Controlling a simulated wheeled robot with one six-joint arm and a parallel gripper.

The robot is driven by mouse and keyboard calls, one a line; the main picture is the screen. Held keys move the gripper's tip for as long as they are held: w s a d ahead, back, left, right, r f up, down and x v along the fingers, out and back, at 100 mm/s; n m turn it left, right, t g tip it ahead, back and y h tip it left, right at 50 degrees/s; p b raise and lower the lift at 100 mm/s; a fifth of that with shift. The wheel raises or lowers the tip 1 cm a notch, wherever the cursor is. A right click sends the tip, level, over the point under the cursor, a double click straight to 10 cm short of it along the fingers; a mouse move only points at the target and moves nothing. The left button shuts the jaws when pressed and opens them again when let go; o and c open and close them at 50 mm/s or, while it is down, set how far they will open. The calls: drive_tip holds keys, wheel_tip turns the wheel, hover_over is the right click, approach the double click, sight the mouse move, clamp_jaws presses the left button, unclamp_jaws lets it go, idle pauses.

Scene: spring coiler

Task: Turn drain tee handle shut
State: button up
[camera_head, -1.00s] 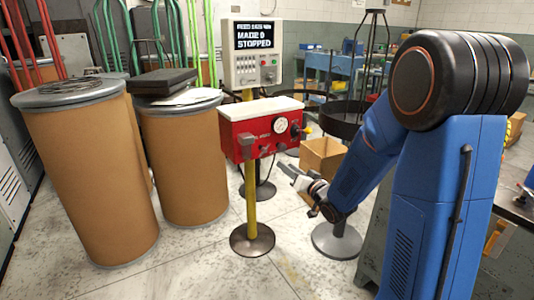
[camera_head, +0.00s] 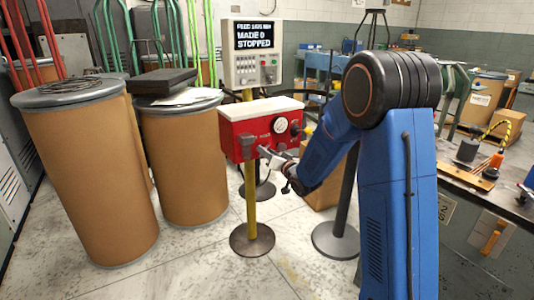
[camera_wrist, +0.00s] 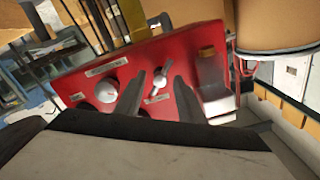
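A red box (camera_head: 250,132) with a white top stands on a yellow post, with a round gauge (camera_head: 280,125) and fittings on its front. In the wrist view its face shows a round white dial (camera_wrist: 106,91) and a small silver lever (camera_wrist: 160,80) above a label too small to read. The lever may be the drain tee handle; I cannot be sure. My gripper (camera_head: 264,155) is at the box's lower front. In the wrist view my gripper (camera_wrist: 156,88) is open, its dark fingers apart on either side of the lever. Contact cannot be told.
A control panel (camera_head: 252,55) reading "STOPPED" stands behind the box. Brown drums (camera_head: 90,175) stand to the left. A cardboard box (camera_head: 318,190) is behind my arm, and a workbench (camera_head: 490,195) is at the right. Floor is clear in front of the post.

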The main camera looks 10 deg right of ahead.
drive_tip(key=shift+w, duration=0.15)
clamp_jaws()
drive_tip(key=shift+n, duration=0.3)
drive_tip(key=shift+a+f+n, duration=0.1)
drive_tip(key=shift+a+n, duration=0.05)
drive_tip(key=shift+n, duration=8.45)
